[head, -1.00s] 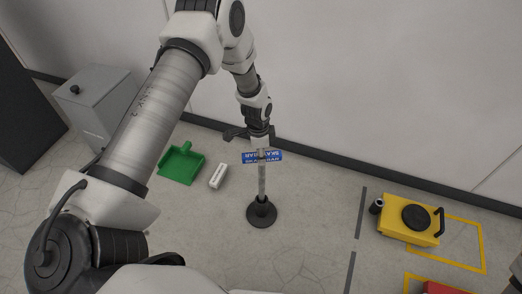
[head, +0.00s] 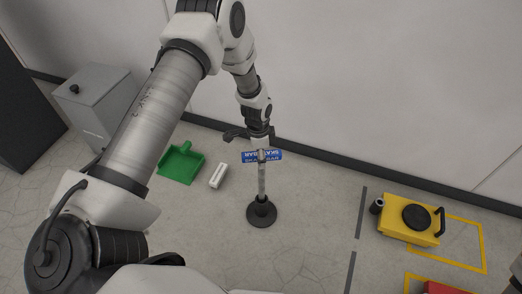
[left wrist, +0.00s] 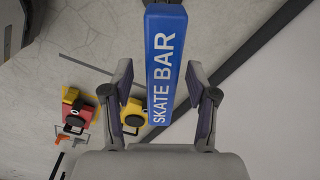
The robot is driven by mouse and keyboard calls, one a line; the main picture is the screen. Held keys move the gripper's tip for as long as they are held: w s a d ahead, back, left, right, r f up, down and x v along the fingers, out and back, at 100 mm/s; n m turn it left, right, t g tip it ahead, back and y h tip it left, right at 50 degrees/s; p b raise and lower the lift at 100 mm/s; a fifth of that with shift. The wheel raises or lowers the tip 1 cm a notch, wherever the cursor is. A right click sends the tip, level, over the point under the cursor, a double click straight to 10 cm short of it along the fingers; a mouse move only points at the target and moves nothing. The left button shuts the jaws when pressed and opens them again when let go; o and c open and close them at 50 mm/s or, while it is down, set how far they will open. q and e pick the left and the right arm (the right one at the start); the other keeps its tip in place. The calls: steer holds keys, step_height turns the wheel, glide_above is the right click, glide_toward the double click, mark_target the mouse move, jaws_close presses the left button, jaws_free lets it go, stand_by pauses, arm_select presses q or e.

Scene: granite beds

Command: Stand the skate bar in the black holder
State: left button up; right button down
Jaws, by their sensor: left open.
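The skate bar (head: 262,180) is a grey pole with a blue label near its top. It stands close to upright with its lower end in the black holder (head: 261,214), a round base with a socket on the floor. My left gripper (head: 252,136) is at the top of the bar, its fingers spread wide. In the left wrist view the blue label (left wrist: 164,55) reads SKATE BAR and lies between the open fingers, with a gap visible on both sides. The bar's foot inside the socket is hidden.
A green dustpan (head: 181,163) and a small white block (head: 219,175) lie left of the holder. A grey bin (head: 99,103) stands by the wall. Floor around the holder is clear.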

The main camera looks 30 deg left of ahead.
arm_select(q)
steer(key=shift+r, duration=0.15)
steer(key=shift+s+a+r, duration=0.1)
steer(key=shift+r, duration=1.75)
steer(key=shift+a+r, duration=0.1)
steer(key=shift+r, duration=1.75)
steer(key=shift+f, duration=0.1)
